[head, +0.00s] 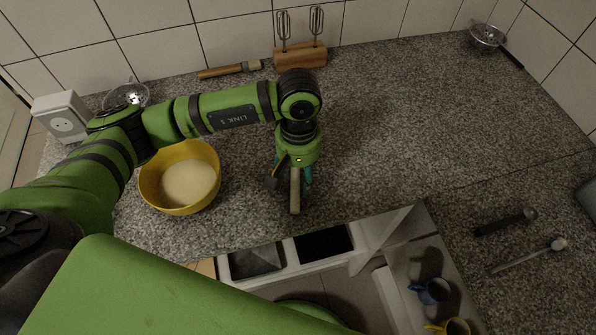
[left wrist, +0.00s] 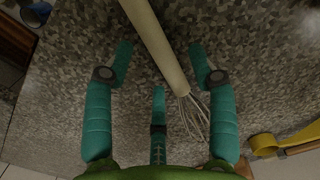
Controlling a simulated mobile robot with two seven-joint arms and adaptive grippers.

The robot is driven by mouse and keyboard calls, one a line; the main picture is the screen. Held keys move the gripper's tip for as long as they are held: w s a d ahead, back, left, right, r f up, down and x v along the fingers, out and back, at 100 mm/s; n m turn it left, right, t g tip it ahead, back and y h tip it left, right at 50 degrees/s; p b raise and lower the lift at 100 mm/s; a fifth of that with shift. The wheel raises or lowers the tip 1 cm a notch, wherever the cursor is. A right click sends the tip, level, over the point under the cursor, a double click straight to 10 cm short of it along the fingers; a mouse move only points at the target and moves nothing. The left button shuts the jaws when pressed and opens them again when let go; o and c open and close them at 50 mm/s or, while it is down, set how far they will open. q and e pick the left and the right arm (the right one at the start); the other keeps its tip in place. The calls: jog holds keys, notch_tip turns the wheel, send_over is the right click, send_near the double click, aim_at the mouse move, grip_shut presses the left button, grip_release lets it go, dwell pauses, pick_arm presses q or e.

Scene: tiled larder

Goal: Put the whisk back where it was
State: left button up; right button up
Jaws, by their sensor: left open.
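The whisk lies on the grey speckled counter under my left gripper. Its pale handle (head: 295,192) points toward me in the head view, and its wire end is hidden there by the gripper. In the left wrist view the handle (left wrist: 158,42) runs down between the fingers to the wire loops (left wrist: 193,116). My left gripper (head: 293,180) is open, with its teal fingers (left wrist: 160,66) apart on both sides of the whisk. My right gripper is not in view.
A yellow bowl (head: 153,192) with pale contents stands left of the gripper. A wooden block (head: 300,57) with two upright wire whisks and a wooden brush (head: 228,71) are at the back wall. Open bins (head: 322,243) and cups (head: 431,291) are in front. The counter's right middle is clear.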

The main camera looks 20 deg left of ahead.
pick_arm(q)
notch_tip(320, 180, up, 12)
jog(key=shift+w+f, duration=0.2)
jog(key=shift+w, duration=0.1)
dwell(0.3)
